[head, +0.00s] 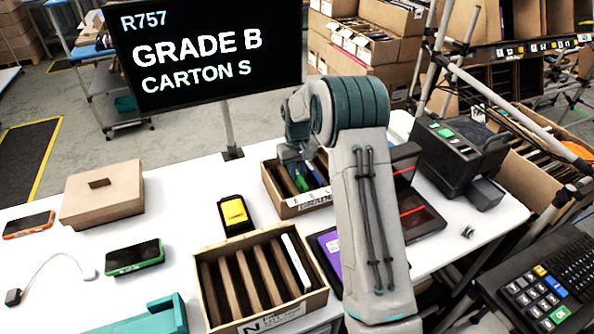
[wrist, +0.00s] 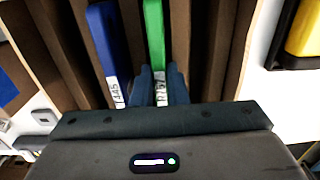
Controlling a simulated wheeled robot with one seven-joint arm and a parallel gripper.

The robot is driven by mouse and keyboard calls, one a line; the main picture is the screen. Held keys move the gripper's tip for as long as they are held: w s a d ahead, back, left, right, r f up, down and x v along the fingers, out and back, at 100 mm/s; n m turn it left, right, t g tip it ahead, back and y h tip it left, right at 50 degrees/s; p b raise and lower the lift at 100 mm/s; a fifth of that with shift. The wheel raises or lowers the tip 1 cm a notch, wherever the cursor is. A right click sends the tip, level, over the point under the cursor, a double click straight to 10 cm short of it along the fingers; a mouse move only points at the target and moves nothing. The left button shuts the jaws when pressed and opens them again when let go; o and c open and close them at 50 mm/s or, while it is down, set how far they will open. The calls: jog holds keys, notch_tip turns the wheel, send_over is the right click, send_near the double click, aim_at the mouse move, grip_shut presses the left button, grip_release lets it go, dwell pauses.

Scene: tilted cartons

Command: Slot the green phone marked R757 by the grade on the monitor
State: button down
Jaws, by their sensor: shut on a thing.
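The monitor (head: 205,50) reads R757, GRADE B, CARTON S. My gripper (wrist: 162,72) is shut on the green phone (wrist: 154,35), near the end with a white label whose text is partly hidden between my fingers. The phone stands on edge between brown dividers of the rear carton (head: 305,206), with a blue phone (wrist: 104,40) one slot to its left in the wrist view. In the head view the green phone (head: 301,183) shows below my gripper (head: 293,160). I cannot read the rear carton's label; my arm covers its right side.
A front carton (head: 275,315) marked N holds a white phone (head: 296,262). A yellow-topped black device (head: 234,214) stands left of the rear carton. Another green-edged phone (head: 134,257), an orange phone (head: 28,225) and a closed box (head: 103,198) lie left.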

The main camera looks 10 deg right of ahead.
dwell(0.3)
jog(key=c, duration=1.3)
grip_release()
jog(key=shift+c, duration=0.2)
jog(key=shift+r, duration=0.1)
notch_tip(320, 180, up, 14)
jog(key=b, duration=0.1)
jog(key=shift+b, duration=0.35)
notch_tip(320, 180, up, 7)
jog(key=p, duration=0.6)
jog(key=shift+f, duration=0.2)
